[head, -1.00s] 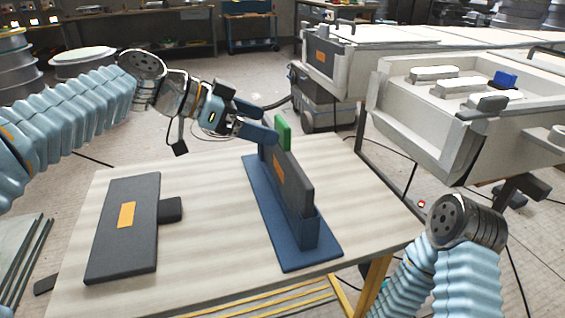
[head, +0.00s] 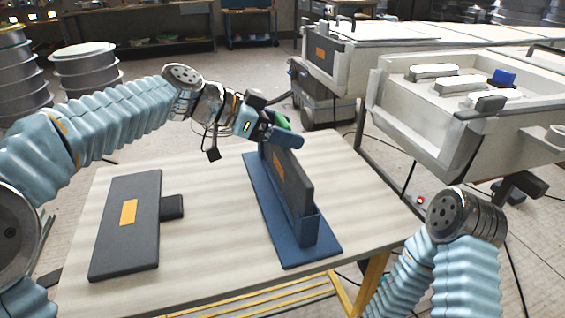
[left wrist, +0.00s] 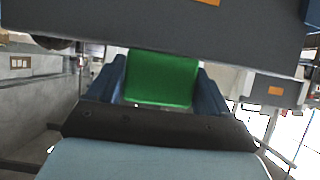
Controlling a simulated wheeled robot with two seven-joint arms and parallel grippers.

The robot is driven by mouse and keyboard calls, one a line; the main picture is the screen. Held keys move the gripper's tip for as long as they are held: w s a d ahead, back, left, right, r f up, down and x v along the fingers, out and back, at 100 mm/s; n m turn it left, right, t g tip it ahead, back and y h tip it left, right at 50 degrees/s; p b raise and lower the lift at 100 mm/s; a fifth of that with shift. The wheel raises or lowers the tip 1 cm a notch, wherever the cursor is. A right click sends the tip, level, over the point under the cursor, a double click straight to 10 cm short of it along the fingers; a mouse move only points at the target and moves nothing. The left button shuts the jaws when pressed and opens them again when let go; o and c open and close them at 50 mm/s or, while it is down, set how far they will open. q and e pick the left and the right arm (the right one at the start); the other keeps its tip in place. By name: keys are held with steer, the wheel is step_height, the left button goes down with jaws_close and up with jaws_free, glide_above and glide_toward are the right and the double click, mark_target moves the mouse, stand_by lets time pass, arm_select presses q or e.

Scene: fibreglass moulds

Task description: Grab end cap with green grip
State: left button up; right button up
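The dark grey end cap (head: 294,182) with an orange label stands on edge in a blue slotted stand (head: 262,208) on the table. Its green grip (head: 282,121) is at the far end, partly hidden by my left gripper (head: 280,127). In the left wrist view the green grip (left wrist: 162,78) lies between the two blue fingers, with the dark panel (left wrist: 120,22) above. The left gripper (left wrist: 163,85) is open around the grip, with a thin gap showing at its left side; firm contact is not visible. My right arm shows at the lower right, but its gripper does not.
A second dark panel (head: 125,230) with an orange label and a dark grip block (head: 171,207) lies flat at the table's left. The wooden table (head: 215,220) is clear between panel and stand. White moulds (head: 440,120) stand at the right behind the table.

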arm_select(q)
steer(key=shift+r, duration=0.1)
steer(key=c, duration=0.8)
